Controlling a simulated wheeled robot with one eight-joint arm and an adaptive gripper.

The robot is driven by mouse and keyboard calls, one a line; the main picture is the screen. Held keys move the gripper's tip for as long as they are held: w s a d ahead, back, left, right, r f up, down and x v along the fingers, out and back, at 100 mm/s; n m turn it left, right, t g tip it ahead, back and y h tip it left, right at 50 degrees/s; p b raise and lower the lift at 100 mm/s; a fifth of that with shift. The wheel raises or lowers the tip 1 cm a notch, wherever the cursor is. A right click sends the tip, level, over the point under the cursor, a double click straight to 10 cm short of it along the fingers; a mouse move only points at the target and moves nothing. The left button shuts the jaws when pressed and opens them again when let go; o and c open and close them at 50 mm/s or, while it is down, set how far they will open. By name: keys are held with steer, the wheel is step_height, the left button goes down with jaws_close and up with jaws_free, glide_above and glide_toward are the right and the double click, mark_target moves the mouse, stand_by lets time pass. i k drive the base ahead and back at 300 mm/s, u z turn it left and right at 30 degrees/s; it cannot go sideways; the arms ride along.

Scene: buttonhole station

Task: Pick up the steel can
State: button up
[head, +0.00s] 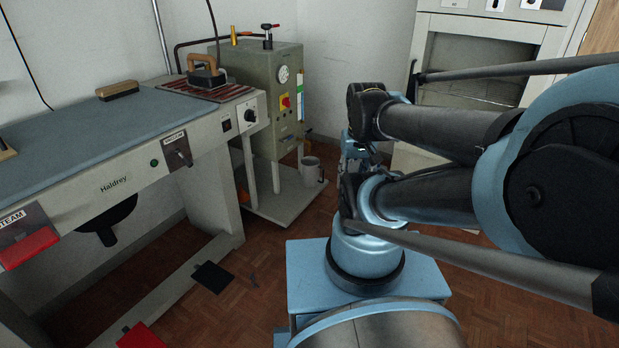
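A grey metal can (312,172) with a handle on its right side stands upright at the foot of the green boiler unit, on or beside the right end of the low pale shelf (280,205). It is small in the head view, and I cannot tell whether anything is in it. My arm crosses the right half of the picture, its nearest visible parts to the right of the can with a gap between.
A green boiler (262,85) with a gauge stands over the shelf on pale legs. To its left is a long ironing table (80,140) with an iron (206,72) and a brush (117,90). Pedals (212,277) lie low below. Some wooden floor before the shelf is clear.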

mark_target(310, 165)
steer(key=i, duration=0.95)
